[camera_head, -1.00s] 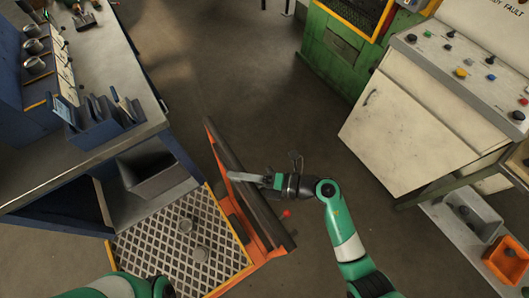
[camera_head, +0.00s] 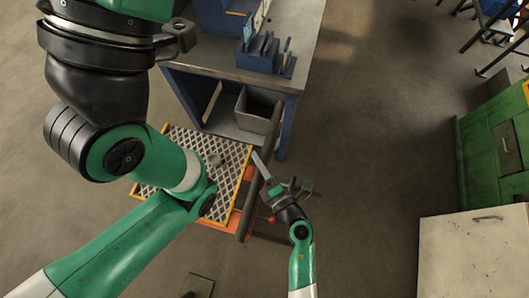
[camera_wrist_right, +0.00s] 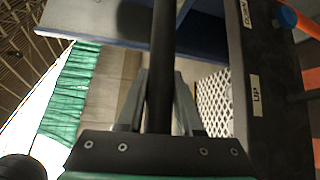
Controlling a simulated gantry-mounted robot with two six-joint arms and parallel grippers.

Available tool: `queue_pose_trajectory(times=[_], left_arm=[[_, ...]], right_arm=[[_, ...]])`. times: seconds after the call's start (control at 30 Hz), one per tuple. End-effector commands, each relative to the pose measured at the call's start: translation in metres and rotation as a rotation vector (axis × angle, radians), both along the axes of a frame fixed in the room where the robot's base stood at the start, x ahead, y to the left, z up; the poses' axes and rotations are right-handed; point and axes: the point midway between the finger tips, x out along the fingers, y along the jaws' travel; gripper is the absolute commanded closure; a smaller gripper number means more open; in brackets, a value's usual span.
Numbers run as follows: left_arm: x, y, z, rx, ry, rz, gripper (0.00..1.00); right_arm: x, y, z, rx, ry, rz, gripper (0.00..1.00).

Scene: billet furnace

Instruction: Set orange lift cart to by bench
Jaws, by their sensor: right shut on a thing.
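The orange lift cart shows in the head view, with a diamond-plate deck (camera_head: 232,160) edged in yellow and a dark push bar on its right side. The cart stands at the near side of the workbench (camera_head: 222,58); my left arm hides part of the deck. My right gripper (camera_head: 263,170) is shut on the dark bar, which runs between its fingers in the wrist view (camera_wrist_right: 160,95). Labels "UP" and "DOWN" show on a dark panel beside it. My left arm fills the left, its gripper out of view.
A grey bin (camera_head: 257,108) sits on the bench's lower shelf. A blue holder (camera_head: 266,58) stands on the bench top. A pale cabinet (camera_head: 470,255) and a green machine (camera_head: 495,135) stand at the right. The floor between them and the cart is clear.

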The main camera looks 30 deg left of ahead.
Motion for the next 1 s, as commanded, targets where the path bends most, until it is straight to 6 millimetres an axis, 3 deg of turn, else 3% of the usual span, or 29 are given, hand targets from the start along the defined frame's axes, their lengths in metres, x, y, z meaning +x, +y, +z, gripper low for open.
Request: queue_pose_trajectory(times=[0.03,0.27,0.3,0.43,0.77,1.0], left_arm=[[0.000,0.000,0.001,0.000,0.000,0.000,0.50],[0.000,0.000,0.001,0.000,0.000,0.000,0.50],[0.000,0.000,0.001,0.000,0.000,0.000,0.50],[0.000,0.000,0.001,0.000,0.000,0.000,0.50],[0.000,0.000,0.002,0.000,0.000,0.000,0.50],[0.000,0.000,0.022,0.000,0.000,0.000,0.50]], right_arm=[[0.003,0.001,0.008,0.012,-0.009,-0.005,1.00],[0.004,0.001,0.008,0.012,-0.009,-0.005,1.00],[0.004,0.001,0.008,0.012,-0.009,-0.005,0.60],[0.003,0.001,0.007,0.009,-0.009,-0.004,0.36],[0.000,-0.002,0.003,0.003,-0.003,-0.001,0.36],[-0.021,-0.036,0.012,0.001,-0.002,-0.006,0.36]])
